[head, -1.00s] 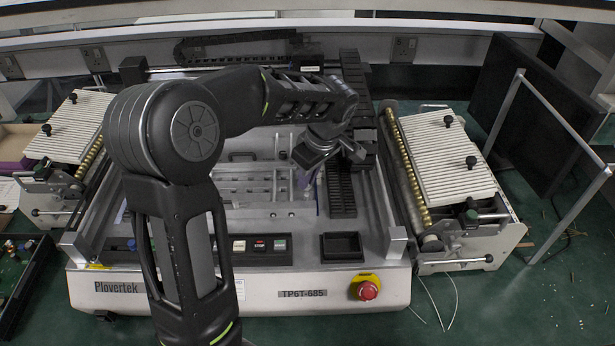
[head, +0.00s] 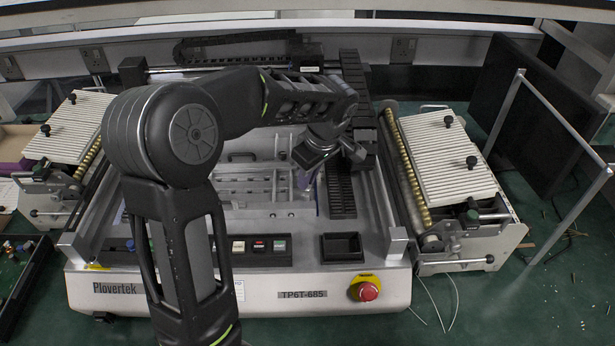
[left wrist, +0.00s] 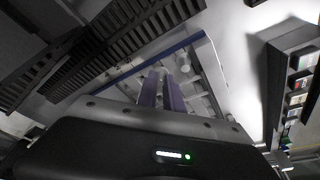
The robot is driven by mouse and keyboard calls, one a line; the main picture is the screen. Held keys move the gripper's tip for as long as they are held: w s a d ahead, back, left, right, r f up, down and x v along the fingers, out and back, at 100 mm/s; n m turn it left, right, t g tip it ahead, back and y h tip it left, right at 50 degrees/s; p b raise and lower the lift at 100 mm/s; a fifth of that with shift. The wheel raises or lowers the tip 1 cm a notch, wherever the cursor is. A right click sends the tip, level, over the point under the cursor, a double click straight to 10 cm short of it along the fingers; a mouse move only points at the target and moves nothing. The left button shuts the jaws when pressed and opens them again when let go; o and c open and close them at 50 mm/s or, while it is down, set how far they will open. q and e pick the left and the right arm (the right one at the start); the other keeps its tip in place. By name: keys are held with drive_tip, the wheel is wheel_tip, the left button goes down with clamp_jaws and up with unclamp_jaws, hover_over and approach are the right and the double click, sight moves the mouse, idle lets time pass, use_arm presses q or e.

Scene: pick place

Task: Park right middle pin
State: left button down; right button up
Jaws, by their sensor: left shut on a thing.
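My left gripper (head: 311,190) reaches down inside the right part of the silver Plovertek machine (head: 190,285), beside the dark slotted strip (head: 341,190). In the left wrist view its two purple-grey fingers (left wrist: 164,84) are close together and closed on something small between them. Small pale cylindrical pins (left wrist: 183,62) show right by the fingertips, near a blue-edged rail (left wrist: 190,42). I cannot tell for sure which one is gripped. The fingers hide most of the held part, and in the head view the wrist covers it. My right gripper is not in view.
The machine's frame bars (head: 240,185) lie left of the gripper. A small black tray (head: 342,247), buttons (head: 258,246) and a red emergency stop (head: 367,291) line the front. Ribbed feeder units (head: 447,165) flank the machine. The green mat (head: 560,310) at right is mostly clear.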

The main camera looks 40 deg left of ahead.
use_arm(q)
drive_tip(key=shift+f+b, duration=0.1)
drive_tip(key=shift+b, duration=0.2)
idle(0.4)
drive_tip(key=c, duration=1.4)
unclamp_jaws()
drive_tip(key=c, duration=0.4)
drive_tip(key=shift+o, duration=0.2)
drive_tip(key=shift+r+p, duration=2.1)
drive_tip(key=shift+r, duration=1.4)
